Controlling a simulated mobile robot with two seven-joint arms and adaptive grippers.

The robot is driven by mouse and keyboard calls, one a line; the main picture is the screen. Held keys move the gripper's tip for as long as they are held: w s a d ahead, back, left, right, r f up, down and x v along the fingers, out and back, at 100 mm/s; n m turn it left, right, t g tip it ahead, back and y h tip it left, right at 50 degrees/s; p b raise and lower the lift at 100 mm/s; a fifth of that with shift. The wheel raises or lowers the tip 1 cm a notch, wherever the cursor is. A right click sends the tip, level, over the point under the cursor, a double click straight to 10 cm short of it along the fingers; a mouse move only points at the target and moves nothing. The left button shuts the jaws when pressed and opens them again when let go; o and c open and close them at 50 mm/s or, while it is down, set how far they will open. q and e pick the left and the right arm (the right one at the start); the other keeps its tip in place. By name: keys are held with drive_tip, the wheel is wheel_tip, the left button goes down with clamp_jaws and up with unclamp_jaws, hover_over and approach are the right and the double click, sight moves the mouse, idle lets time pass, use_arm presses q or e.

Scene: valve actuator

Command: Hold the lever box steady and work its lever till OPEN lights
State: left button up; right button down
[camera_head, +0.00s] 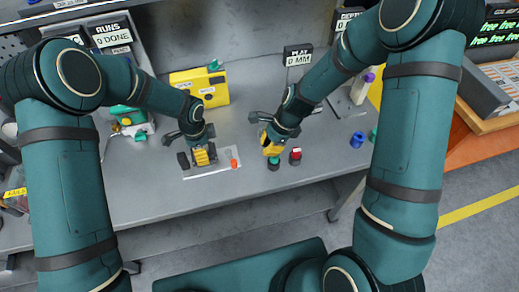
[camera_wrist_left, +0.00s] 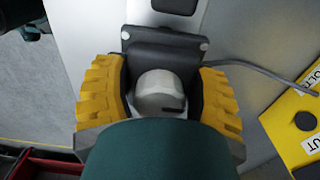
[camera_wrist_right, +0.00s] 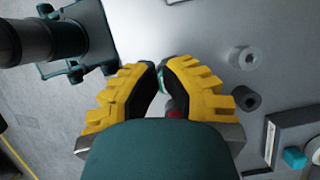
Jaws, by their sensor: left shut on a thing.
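A dark box with a round grey knob (camera_wrist_left: 160,92) and a cable, which looks like the lever box (camera_wrist_left: 150,45), sits between the fingers of my left gripper (camera_wrist_left: 160,105). In the head view the left gripper (camera_head: 203,156) is shut on it, over a pale mat (camera_head: 212,172), and largely hides it. An orange-red piece (camera_head: 234,160), possibly the lever, shows just right of the gripper. My right gripper (camera_head: 270,146) is off to the right of the mat, above the bench. In its wrist view the fingertips (camera_wrist_right: 164,78) stand slightly apart, with no held thing visible. No lit OPEN sign is visible.
A green-topped piece (camera_head: 273,164) and a red-topped piece (camera_head: 295,156) stand close to the right gripper. A blue cylinder (camera_head: 357,140) stands further right. A yellow box (camera_head: 200,88) stands behind the left gripper. The bench front (camera_head: 225,193) is mostly clear.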

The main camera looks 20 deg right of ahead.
sight(231, 157)
drive_tip(key=x, duration=0.8)
drive_tip(key=shift+f, duration=0.1)
drive_tip(key=a, duration=0.3)
drive_tip(key=shift+w+a, duration=0.15)
drive_tip(key=shift+w, duration=0.05)
drive_tip(key=shift+a, duration=0.4)
drive_tip(key=shift+s+a, duration=0.1)
drive_tip(key=shift+a, duration=0.8)
drive_tip(key=shift+d, duration=0.15)
